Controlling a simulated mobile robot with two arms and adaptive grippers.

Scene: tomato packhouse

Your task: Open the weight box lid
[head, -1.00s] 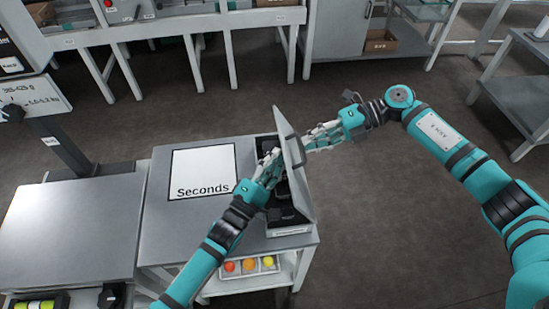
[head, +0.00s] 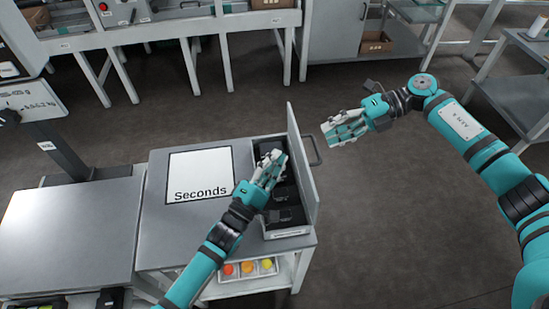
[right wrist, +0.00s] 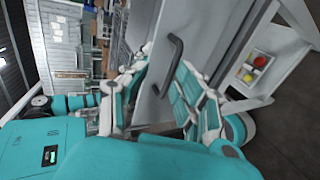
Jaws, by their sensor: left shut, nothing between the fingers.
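The weight box (head: 290,233) stands at the right end of the grey table, with dark weights inside. Its grey lid (head: 304,165) stands up, roughly upright, along the box's right side. A dark handle (head: 317,150) sticks out from the lid's outer face; the lid (right wrist: 150,95) and handle (right wrist: 170,65) also show in the right wrist view. My left gripper (head: 274,160) is shut and empty, over the box on the lid's inner side; I cannot tell whether it touches the lid. My right gripper (head: 328,131) is open and empty, right of the lid and apart from it.
A white sheet marked "Seconds" (head: 200,174) lies on the table left of the box. A compartment tray (head: 247,268) with red, orange and yellow balls sits on the shelf below. A scale (head: 70,228) stands at left. The floor right of the table is clear.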

